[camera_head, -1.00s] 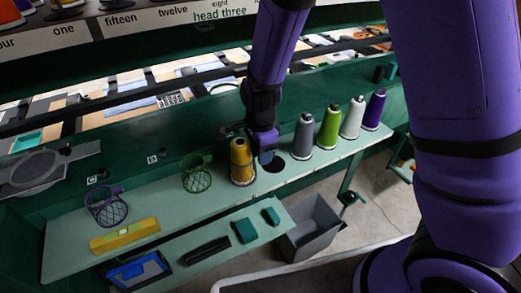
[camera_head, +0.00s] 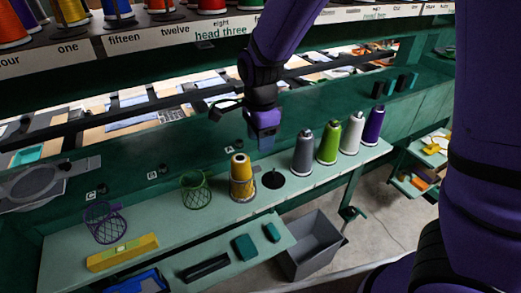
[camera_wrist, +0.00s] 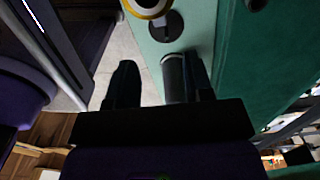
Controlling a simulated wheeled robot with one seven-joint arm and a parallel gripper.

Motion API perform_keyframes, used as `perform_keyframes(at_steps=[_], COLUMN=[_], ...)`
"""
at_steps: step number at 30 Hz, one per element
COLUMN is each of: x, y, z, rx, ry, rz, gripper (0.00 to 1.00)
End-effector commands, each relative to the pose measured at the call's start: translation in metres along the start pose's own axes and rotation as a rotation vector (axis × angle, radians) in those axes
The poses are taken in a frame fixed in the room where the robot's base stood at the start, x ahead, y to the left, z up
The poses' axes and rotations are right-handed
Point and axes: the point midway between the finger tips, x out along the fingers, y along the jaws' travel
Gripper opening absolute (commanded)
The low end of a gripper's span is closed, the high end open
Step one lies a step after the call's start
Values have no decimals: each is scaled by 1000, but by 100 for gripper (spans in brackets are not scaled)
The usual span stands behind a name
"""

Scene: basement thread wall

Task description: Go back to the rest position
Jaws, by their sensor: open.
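My gripper (camera_head: 265,142) is raised above the green shelf, over and behind the black round spot (camera_head: 272,180). Its two dark fingers (camera_wrist: 160,82) are apart in the wrist view. The yellow thread cone (camera_head: 242,178) stands upright on the shelf, left of and below my gripper; its edge shows at the top of the wrist view (camera_wrist: 150,8). A grey cone (camera_head: 303,153) stands to the right. Part of a grey cylinder (camera_wrist: 175,78), probably this cone, shows beyond the fingers, partly hidden by the right one. I see nothing held.
Green (camera_head: 329,143), white (camera_head: 352,134) and purple (camera_head: 374,125) cones stand farther right. Mesh baskets, green (camera_head: 195,190) and purple (camera_head: 104,222), and a yellow level (camera_head: 122,252) are left. A grey bin (camera_head: 312,245) is below. A numbered spool rack (camera_head: 150,42) runs overhead.

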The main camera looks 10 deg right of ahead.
Motion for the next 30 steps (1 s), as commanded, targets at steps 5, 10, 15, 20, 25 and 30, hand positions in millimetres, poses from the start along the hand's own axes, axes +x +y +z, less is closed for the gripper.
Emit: perform_keyframes(at_steps=[5, 10, 15, 20, 25, 30], x=[-8, -19, -54, -94, -131, -161], y=[0, 3, 18, 43, 75, 112], z=[0, -7, -31, -59, -85, -108], rx=[1, -28, -164, -347, -540, -733], ry=[1, -10, -44, -57, -36, 23], rz=[0, -11, -58, -126, -203, -273], gripper=[47, 47, 47, 47, 47, 47])
